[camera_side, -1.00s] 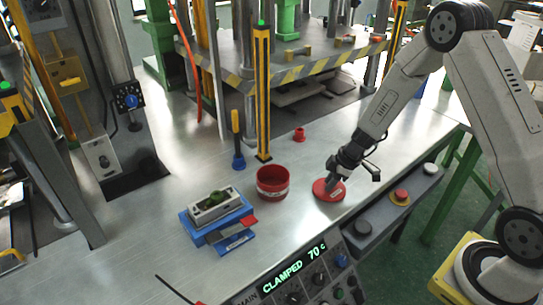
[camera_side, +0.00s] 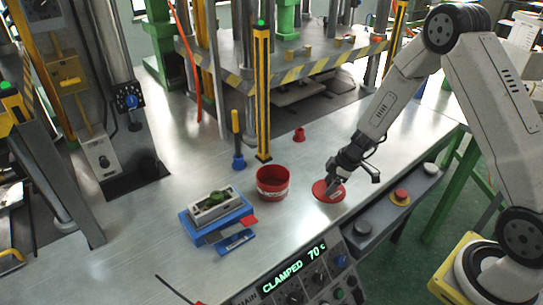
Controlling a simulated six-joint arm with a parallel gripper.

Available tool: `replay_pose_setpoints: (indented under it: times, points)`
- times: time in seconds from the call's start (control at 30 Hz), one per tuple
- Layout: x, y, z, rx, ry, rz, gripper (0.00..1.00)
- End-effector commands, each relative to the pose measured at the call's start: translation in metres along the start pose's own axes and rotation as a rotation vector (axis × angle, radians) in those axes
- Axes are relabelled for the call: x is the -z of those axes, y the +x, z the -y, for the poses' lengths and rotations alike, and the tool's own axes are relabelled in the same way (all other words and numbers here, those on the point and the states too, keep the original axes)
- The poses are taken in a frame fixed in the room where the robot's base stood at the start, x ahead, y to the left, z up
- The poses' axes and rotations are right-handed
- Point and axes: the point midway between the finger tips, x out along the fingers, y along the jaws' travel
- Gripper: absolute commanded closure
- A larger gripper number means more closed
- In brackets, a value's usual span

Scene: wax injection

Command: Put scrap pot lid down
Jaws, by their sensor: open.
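The scrap pot lid (camera_side: 322,194) is a flat red disc with a small pale label. It lies on the metal bench to the right of the pot. The red scrap pot (camera_side: 272,184) stands upright and uncovered on the bench, with a pale label band.
A blue fixture (camera_side: 216,218) with a grey mould sits left of the pot. A tool with a yellow-black handle (camera_side: 236,135) stands in a blue holder. A small red part (camera_side: 299,134) stands behind. A control panel (camera_side: 296,274) and red button (camera_side: 401,195) line the front edge.

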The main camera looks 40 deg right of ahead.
Motion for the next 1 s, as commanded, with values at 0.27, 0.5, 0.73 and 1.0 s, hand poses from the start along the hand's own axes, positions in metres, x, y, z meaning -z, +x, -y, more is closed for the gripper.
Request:
replay_pose_setpoints:
  times: [0.27,0.5,0.73,1.0]
  points:
    - [0.001,-0.011,0.0,-0.001,0.0,-0.001,0.35]
    - [0.001,-0.036,0.0,-0.002,0.0,-0.001,0.35]
    - [0.001,-0.064,0.0,-0.003,-0.001,-0.001,0.35]
    - [0.001,-0.097,0.0,-0.002,0.0,-0.002,0.35]
